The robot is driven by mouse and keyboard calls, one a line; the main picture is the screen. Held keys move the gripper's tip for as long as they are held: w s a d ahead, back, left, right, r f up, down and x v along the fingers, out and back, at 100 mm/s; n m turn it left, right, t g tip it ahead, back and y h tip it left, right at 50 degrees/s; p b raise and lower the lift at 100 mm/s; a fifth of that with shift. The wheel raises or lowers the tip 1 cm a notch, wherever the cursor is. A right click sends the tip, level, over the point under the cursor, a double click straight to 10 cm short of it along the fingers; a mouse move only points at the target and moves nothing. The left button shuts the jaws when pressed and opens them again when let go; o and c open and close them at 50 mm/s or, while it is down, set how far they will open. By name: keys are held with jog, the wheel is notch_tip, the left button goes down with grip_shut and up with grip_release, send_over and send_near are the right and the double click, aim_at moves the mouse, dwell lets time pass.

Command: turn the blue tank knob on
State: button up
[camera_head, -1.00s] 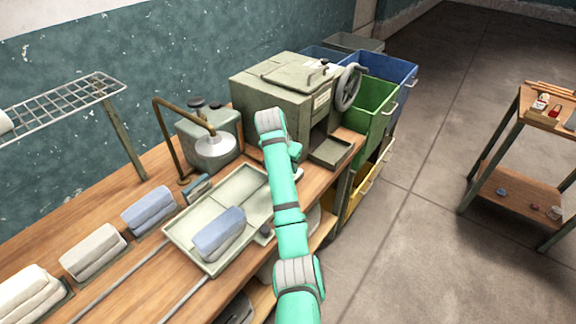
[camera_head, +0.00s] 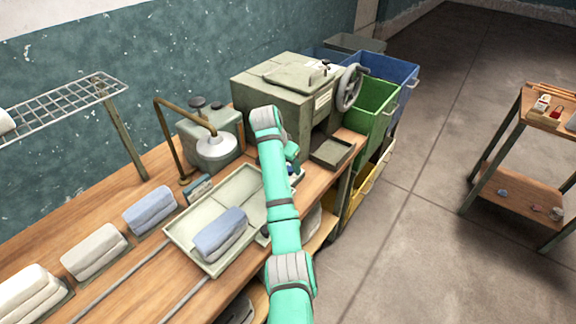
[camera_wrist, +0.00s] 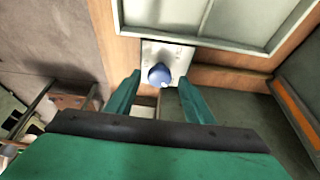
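The blue knob (camera_wrist: 160,74) sits on a small pale plate (camera_wrist: 178,55) at the wooden bench edge, just beside a pale tray. In the wrist view my gripper (camera_wrist: 159,84) is open, with one finger on each side of the knob in the picture. The fingers look apart from the knob, and how far they are from it in depth is hard to tell.
The shallow tray (camera_head: 184,232) holds a folded blue cloth (camera_head: 220,232). A grey-green machine (camera_head: 262,95) with a handwheel (camera_head: 349,88) stands behind. Green (camera_head: 372,108) and blue (camera_head: 398,72) bins stand beside the bench. The floor to the right is open up to a small shelf table (camera_head: 515,190).

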dwell(0.3)
jog(key=v, duration=1)
jog(key=shift+w+r, duration=0.15)
jog(key=shift+r, duration=0.25)
jog(key=shift+f, duration=0.1)
dwell(0.4)
